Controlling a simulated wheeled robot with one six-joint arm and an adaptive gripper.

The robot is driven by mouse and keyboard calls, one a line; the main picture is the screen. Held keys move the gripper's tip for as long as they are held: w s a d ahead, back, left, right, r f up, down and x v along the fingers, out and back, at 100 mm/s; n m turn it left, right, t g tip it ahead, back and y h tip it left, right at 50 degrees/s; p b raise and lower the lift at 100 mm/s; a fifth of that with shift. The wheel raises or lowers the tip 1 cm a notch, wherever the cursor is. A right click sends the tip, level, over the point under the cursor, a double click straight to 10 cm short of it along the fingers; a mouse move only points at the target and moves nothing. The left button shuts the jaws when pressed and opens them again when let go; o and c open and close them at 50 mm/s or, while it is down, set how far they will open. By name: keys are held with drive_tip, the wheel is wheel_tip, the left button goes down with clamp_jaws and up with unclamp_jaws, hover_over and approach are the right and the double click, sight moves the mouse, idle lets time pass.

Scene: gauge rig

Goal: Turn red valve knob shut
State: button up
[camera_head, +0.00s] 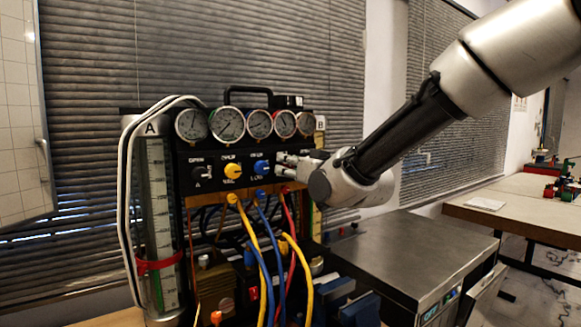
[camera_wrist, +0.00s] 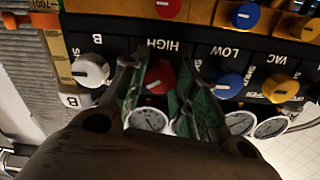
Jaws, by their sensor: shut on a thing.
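The red valve knob (camera_wrist: 160,76) is on the black panel under the upside-down HIGH label in the wrist view, with a white pointer mark on it. My gripper (camera_wrist: 157,84) has one finger on each side of the knob and is shut on it. In the head view my gripper (camera_head: 285,164) reaches the panel from the right, at the right end of the knob row. It hides the red knob there.
In the wrist view a white knob (camera_wrist: 91,70) is on one side, a blue knob (camera_wrist: 229,84) and a yellow knob (camera_wrist: 281,87) on the other. Several gauges (camera_head: 227,124) sit above the knobs. Yellow hoses (camera_head: 245,222) and others hang below. A steel-topped cabinet (camera_head: 415,250) stands right.

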drive_tip(key=m, duration=0.6)
drive_tip(key=shift+m, duration=0.3)
idle(0.4)
drive_tip(key=o, duration=1)
drive_tip(key=v, duration=1.2)
drive_tip(key=shift+f, duration=0.1)
